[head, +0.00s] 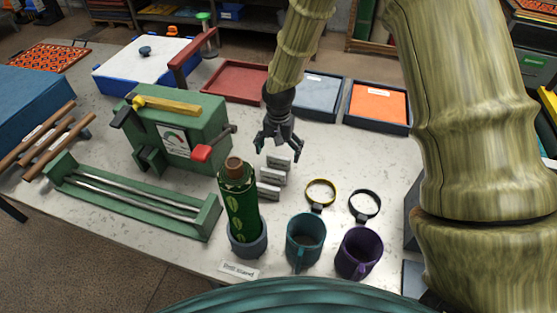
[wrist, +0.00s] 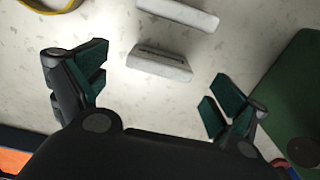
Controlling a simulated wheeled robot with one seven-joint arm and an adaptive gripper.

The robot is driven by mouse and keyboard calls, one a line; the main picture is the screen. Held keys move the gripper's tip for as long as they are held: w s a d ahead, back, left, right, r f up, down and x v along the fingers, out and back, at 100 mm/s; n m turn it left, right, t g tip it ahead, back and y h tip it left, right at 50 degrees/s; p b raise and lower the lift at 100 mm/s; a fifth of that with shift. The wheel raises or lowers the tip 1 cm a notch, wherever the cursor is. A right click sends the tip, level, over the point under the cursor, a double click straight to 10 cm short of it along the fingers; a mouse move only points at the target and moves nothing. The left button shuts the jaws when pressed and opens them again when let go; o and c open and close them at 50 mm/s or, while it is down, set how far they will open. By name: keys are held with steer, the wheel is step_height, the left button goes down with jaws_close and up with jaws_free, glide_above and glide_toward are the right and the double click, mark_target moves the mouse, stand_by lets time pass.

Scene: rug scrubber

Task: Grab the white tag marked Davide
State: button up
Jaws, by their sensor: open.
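Several small pale tags stand in a row on the speckled table. In the head view the far tag (head: 279,161), the middle tag (head: 272,177) and the near tag (head: 268,190) are distinct. Their lettering is too small to read, so I cannot tell which says Davide. My gripper (head: 280,150) points down, open and empty, just above and behind the far tag. In the wrist view one tag with dark, unreadable lettering (wrist: 160,62) lies just ahead of the gap between my fingers (wrist: 156,88). Another tag (wrist: 180,12) is beyond it at the top edge.
A green bottle in a grey holder (head: 247,242) stands near the tags. A green machine (head: 205,125) is left of them. A yellow ring (head: 320,192), a black ring (head: 365,204), a teal mug (head: 305,242) and a purple mug (head: 358,253) are to the right. Trays (head: 377,104) stand behind.

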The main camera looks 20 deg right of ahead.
mark_target(279, 157)
steer(key=shift+s+f+p, duration=0.15)
steer(key=shift+f+p, duration=0.35)
steer(key=shift+f, duration=1.15)
steer(key=c, duration=0.9)
